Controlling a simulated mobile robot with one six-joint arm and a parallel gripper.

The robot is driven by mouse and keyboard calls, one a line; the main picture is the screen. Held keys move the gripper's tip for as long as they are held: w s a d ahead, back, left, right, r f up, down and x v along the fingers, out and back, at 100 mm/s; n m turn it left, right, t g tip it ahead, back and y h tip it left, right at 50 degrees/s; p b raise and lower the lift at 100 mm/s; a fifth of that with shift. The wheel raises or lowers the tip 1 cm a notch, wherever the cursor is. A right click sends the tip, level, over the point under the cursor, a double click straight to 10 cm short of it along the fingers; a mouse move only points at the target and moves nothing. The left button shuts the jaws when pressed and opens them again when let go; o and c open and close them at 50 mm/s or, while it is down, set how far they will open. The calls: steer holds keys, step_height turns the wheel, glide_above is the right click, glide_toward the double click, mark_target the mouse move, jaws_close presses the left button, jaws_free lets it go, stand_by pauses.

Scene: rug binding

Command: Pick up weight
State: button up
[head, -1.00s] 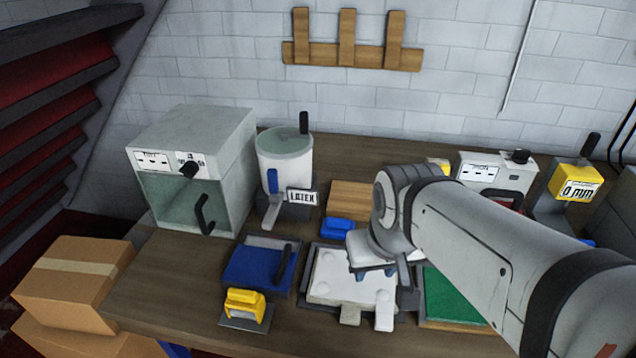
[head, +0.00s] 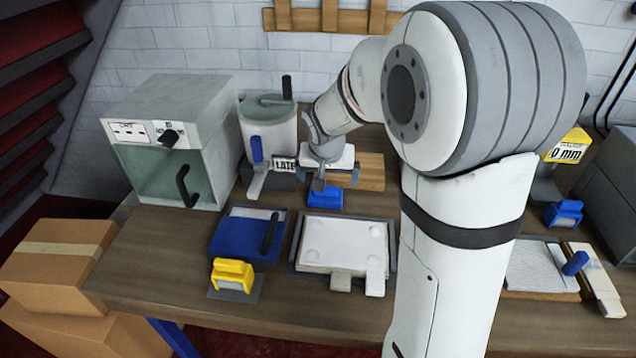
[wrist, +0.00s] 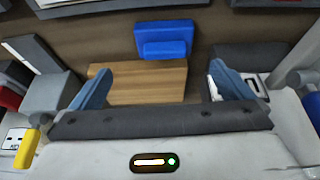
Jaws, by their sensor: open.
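A blue block-like piece with a raised part (head: 329,198) sits at the front edge of a wooden board (head: 372,170), and may be the weight. A yellow-handled piece (head: 233,274) stands on a dark plate at the table's front left; I cannot tell for sure which is the weight. My gripper (head: 322,182) is just behind and above the blue piece. In the wrist view my gripper (wrist: 162,86) is open and empty, its two blue fingers apart over the board (wrist: 140,82). The blue piece (wrist: 165,38) lies ahead of the fingers, apart from them.
A grey oven-like box (head: 165,140) and a latex pot (head: 268,135) stand behind on the left. A blue tray (head: 247,233) and a white padded tray (head: 344,241) lie in front. My arm hides much of the right side. Another blue piece (head: 564,213) stands there.

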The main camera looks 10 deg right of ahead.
mark_target(326, 188)
steer(key=shift+w+a+f, duration=0.15)
steer(key=shift+w+f, duration=0.65)
steer(key=shift+w, duration=0.1)
steer(key=shift+w+f, duration=0.15)
steer(key=shift+f, duration=0.2)
steer(key=x, duration=0.7)
steer(key=shift+s+f+p, duration=0.1)
steer(key=shift+s+p, duration=0.15)
steer(key=shift+p, duration=0.15)
steer(key=shift+c, duration=0.6)
steer(key=c, duration=1.5)
steer(key=shift+c, duration=0.5)
